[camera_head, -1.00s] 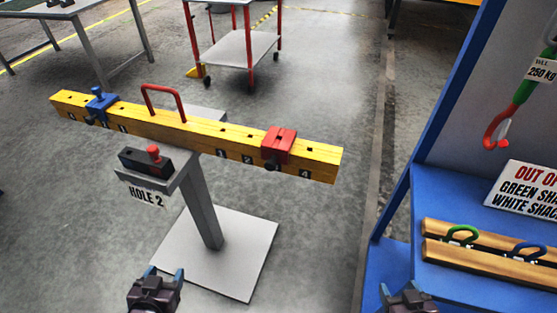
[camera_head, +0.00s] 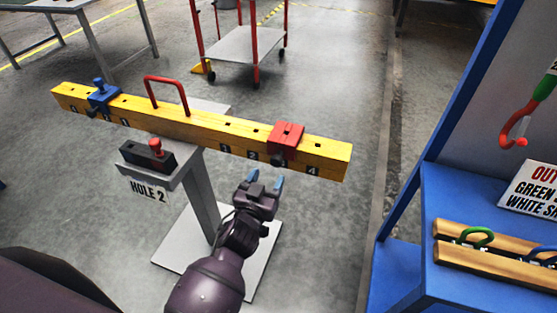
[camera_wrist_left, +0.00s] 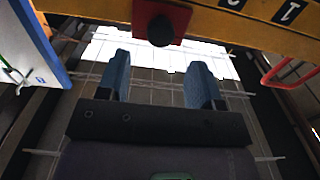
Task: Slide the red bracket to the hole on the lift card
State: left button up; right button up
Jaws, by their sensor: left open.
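The red bracket (camera_head: 287,134) sits around the yellow beam (camera_head: 205,127), between the marks 2 and 4, with a dark knob on its near face. In the left wrist view the red bracket (camera_wrist_left: 178,14) and its knob show at the top, beyond the fingertips. The lift card (camera_head: 148,194) reads HOLE 2 and hangs on the front of the stand. My left gripper (camera_head: 265,181) is open and empty, below and in front of the bracket, apart from it. Its two blue fingers (camera_wrist_left: 158,72) stand apart in the wrist view. My right gripper is out of view.
A blue bracket (camera_head: 103,94) sits at the beam's left end, and a red handle (camera_head: 166,83) rises from its middle. A black box with a red knob (camera_head: 155,148) is on the stand. A blue rack (camera_head: 395,275) with shackles stands at the right.

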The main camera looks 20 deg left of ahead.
aim_at(275, 163)
pick_arm(q)
jog(key=w, duration=0.6)
jog(key=shift+d, duration=0.1)
jog(key=shift+w, duration=0.6)
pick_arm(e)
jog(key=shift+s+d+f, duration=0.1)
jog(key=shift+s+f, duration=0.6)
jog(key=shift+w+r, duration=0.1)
